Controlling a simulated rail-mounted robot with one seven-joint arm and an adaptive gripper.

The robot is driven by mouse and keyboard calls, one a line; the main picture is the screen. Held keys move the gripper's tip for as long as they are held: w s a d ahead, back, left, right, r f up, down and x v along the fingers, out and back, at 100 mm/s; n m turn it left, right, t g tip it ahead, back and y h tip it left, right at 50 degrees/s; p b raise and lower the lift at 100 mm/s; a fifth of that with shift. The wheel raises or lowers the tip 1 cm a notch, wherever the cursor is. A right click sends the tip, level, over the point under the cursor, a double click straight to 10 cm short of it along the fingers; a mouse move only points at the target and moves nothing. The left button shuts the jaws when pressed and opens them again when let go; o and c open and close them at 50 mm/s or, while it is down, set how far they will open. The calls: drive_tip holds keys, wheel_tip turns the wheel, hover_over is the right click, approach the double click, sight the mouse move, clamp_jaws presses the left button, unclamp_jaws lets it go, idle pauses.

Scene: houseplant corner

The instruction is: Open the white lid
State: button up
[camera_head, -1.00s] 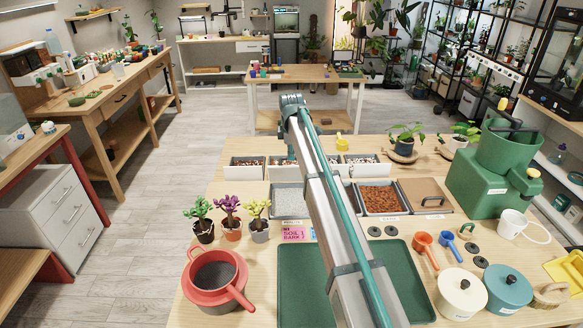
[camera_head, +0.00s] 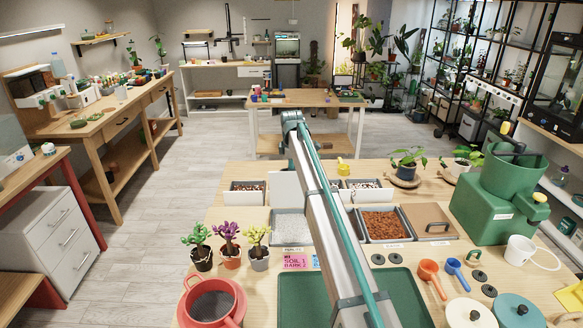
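A round white lid with a dark knob tops a cream pot (camera_head: 470,313) at the bottom right, partly cut off by the picture's edge; it appears seated. A plain white panel (camera_head: 285,188) stands at the second small bin in the back row, hiding its contents; I cannot tell whether it is a lid or the bin's tipped front. My arm reaches from the bottom centre to the back of the table. Its far end lies behind my own links, so my gripper is hidden and its contact with anything cannot be seen.
A teal-lidded pot (camera_head: 518,311) stands right of the cream one. Three small plants (camera_head: 228,245) and a red pot (camera_head: 211,303) are at the left. Bark (camera_head: 384,224) fills a bin right of my arm. A green machine (camera_head: 497,200) stands at the right.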

sight(292, 188)
drive_tip(key=shift+s+r, duration=0.1)
drive_tip(key=shift+r, duration=0.15)
drive_tip(key=shift+r, duration=0.2)
wheel_tip(292, 188, up, 11)
drive_tip(key=s, duration=0.2)
drive_tip(key=shift+s+d+r, duration=0.15)
drive_tip(key=shift+r, duration=0.05)
